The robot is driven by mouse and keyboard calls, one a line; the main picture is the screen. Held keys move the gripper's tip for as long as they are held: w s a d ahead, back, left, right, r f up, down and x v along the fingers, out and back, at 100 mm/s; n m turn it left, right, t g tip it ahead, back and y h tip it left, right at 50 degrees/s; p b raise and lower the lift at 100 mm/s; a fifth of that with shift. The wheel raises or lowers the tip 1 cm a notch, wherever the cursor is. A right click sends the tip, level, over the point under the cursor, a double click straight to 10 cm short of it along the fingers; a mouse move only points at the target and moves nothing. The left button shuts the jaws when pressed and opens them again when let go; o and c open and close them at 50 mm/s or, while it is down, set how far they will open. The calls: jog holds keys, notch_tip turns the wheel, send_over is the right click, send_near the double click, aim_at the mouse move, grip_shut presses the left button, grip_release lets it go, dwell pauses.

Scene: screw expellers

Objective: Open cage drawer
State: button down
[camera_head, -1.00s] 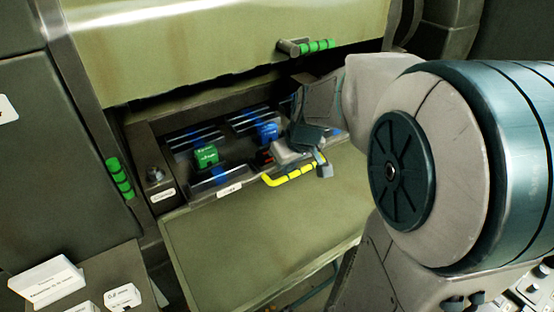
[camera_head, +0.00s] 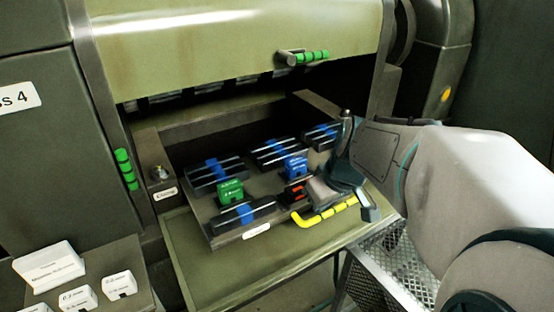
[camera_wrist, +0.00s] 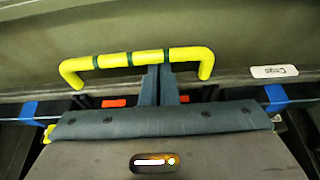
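The cage drawer (camera_head: 232,238) is pulled partly out from the dark opening of the machine. Its yellow bar handle (camera_head: 325,214) is on the front at the right, and it spans the upper middle of the wrist view (camera_wrist: 112,60). My gripper (camera_wrist: 160,72) is at the handle, with its two dark fingers close together. Their tips meet the bar near its middle and are partly hidden by it. The fingers do not appear to pinch the bar from both sides. In the head view my gripper covers the right part of the drawer.
The drawer holds dark slotted bars with blue bands, a green block (camera_head: 230,191) and a blue block (camera_head: 296,165). An olive tray (camera_head: 190,245) lies below. A raised cover with a green handle (camera_head: 305,57) is above. White labelled blocks (camera_head: 50,262) stand at lower left.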

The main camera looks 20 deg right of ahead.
jog(key=shift+d, duration=0.1)
jog(key=shift+r, duration=0.1)
jog(key=shift+r+p, duration=0.35)
jog(key=a+p+v, duration=0.1)
jog(key=p+v, duration=0.5)
jog(key=v, duration=0.3)
jog(key=s+a+f+m, duration=0.2)
jog(key=s+a+f, duration=0.2)
jog(key=a, duration=0.5)
jog(key=shift+s+f+m+g+h, duration=0.3)
jog(key=shift+s+f+g+h, duration=0.1)
jog(key=shift+s, duration=0.6)
